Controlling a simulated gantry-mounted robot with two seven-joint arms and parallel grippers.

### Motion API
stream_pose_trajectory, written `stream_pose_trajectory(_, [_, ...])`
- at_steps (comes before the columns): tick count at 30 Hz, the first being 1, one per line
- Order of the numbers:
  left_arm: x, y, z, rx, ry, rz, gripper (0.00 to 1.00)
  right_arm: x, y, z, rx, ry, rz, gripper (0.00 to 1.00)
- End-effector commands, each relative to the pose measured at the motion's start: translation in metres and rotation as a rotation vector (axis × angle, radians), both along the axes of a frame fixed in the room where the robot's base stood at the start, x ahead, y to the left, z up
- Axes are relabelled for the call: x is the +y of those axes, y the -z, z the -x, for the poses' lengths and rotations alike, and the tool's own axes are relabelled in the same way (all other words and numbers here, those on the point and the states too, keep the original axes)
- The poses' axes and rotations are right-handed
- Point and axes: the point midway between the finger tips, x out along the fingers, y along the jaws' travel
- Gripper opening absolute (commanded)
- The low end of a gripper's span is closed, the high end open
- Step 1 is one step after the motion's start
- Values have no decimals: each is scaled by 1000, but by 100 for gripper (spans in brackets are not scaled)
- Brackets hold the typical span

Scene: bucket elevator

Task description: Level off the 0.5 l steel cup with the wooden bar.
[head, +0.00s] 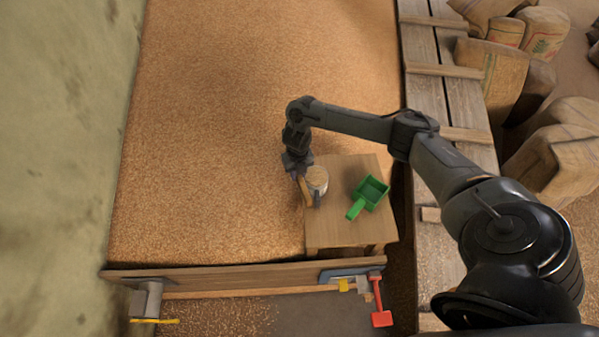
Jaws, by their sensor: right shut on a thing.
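The steel cup (317,180) stands upright near the left edge of the small wooden table (330,232). Its top shows a tan, grain-coloured fill. My right gripper (301,177) is just left of the cup and points down. It is shut on the wooden bar (307,193), a narrow light-brown piece beside the cup's left side. I cannot tell whether the bar touches the cup. My left gripper is not in view.
A green scoop (369,194) lies on the table, right of the cup. Grain (220,140) fills the area left of and behind the table. Sacks (500,75) stand at the right, beyond a wooden walkway (455,90).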

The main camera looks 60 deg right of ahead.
Motion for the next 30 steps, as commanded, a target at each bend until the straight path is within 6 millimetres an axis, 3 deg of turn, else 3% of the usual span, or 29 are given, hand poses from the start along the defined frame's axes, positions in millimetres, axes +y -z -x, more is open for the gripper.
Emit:
stream_pose_trajectory(13, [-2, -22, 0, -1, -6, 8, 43, 3, -25, -3, -1, -1, 0, 1])
stream_pose_trajectory(30, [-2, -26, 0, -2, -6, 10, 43, 4, -30, -3, -1, -1, -1, 1])
